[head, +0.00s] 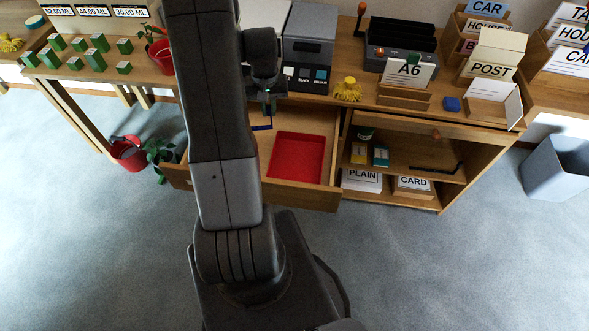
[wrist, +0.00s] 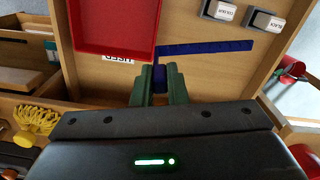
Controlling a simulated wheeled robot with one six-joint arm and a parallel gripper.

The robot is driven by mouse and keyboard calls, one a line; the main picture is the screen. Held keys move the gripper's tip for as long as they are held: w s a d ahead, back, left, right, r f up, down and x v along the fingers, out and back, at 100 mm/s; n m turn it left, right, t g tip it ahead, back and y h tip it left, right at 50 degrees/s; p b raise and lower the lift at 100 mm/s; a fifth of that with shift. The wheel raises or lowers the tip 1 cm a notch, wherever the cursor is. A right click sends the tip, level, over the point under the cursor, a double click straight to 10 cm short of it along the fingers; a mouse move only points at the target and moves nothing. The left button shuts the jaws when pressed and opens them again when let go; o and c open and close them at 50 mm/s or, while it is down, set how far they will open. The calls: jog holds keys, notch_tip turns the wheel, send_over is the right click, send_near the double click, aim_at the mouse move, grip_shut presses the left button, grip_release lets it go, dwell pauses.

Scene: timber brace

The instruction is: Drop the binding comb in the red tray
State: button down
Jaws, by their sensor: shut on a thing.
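The binding comb (wrist: 205,47) is a thin dark blue strip. My gripper (wrist: 159,76) is shut on it near one end, and the rest extends to the right in the wrist view. In the head view my gripper (head: 268,106) is partly hidden by my arm, and a piece of the comb (head: 262,128) shows below it. The red tray (head: 297,157) lies in the open drawer, to the right of the comb in the head view. In the wrist view the red tray (wrist: 115,25) is at the upper left, apart from the comb, and looks empty.
The wooden drawer (head: 313,193) is pulled out, with bare floor around the tray. A label (wrist: 122,59) sits by the tray's edge. Two labelled grey blocks (wrist: 262,20) show at the wrist view's top right. A grey machine (head: 308,45) and a yellow item (head: 348,90) stand on the worktop.

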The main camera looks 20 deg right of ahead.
jog(key=s+d+f+m+b, duration=0.25)
jog(key=s+d+b, duration=0.25)
jog(key=s+d, duration=0.6)
jog(key=shift+m, duration=0.25)
jog(key=shift+s+d+f+b, duration=0.1)
jog(key=shift+f+b, duration=0.1)
jog(key=shift+f, duration=2.15)
jog(key=shift+s+d+f+b, duration=0.1)
jog(key=shift+f+b, duration=0.05)
jog(key=shift+f, duration=2.15)
jog(key=shift+a, duration=0.1)
jog(key=shift+f, duration=0.15)
jog(key=c, duration=1.4)
grip_release()
jog(key=shift+c, duration=0.2)
jog(key=shift+r, duration=0.2)
notch_tip(320, 180, up, 12)
jog(key=p, duration=0.1)
